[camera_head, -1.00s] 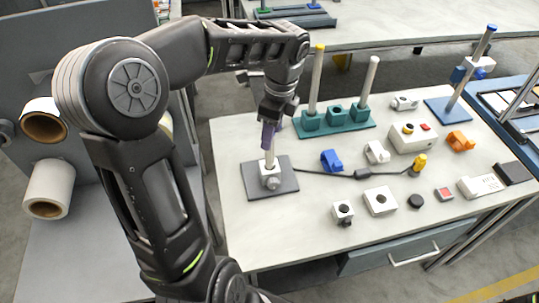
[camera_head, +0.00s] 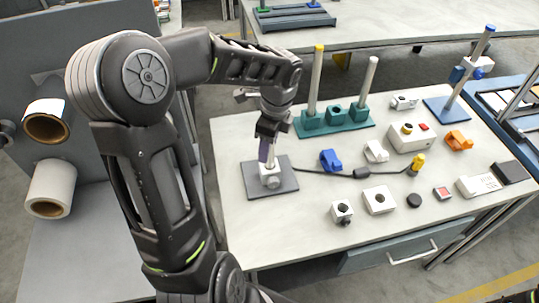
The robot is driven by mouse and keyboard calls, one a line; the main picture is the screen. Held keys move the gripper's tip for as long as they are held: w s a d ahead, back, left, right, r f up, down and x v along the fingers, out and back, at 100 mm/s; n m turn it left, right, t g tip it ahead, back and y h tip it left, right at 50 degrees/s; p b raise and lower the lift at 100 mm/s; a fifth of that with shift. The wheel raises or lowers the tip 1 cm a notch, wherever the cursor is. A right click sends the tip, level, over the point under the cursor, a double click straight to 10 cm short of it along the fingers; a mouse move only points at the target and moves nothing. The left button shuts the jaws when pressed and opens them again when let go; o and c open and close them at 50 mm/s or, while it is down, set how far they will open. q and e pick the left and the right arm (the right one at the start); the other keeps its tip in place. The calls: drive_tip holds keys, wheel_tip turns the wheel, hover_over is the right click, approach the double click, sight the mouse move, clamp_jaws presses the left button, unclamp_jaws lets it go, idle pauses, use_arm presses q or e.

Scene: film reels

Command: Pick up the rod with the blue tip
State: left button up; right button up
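The rod with the blue tip (camera_head: 472,62) stands upright, leaning in the picture, in a blue base plate at the right rear of the table. My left gripper (camera_head: 265,152) points down at the table's left, far from that rod. Its purple fingers are beside or around a short pale post on a white block (camera_head: 269,174) on a dark grey plate (camera_head: 284,183). The fingers overlap in view, so I cannot tell whether they grip the post. My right gripper is not in view.
A teal rack (camera_head: 343,126) holds a yellow-tipped rod (camera_head: 316,80) and a plain rod (camera_head: 368,82). A cable, blue clamp (camera_head: 330,160), orange clamp (camera_head: 458,140), white box (camera_head: 411,139) and small parts lie between. A blue tray (camera_head: 507,88) borders the right. The front left tabletop is clear.

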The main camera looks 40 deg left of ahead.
use_arm(q)
drive_tip(key=shift+c, duration=0.5)
clamp_jaws()
idle(0.3)
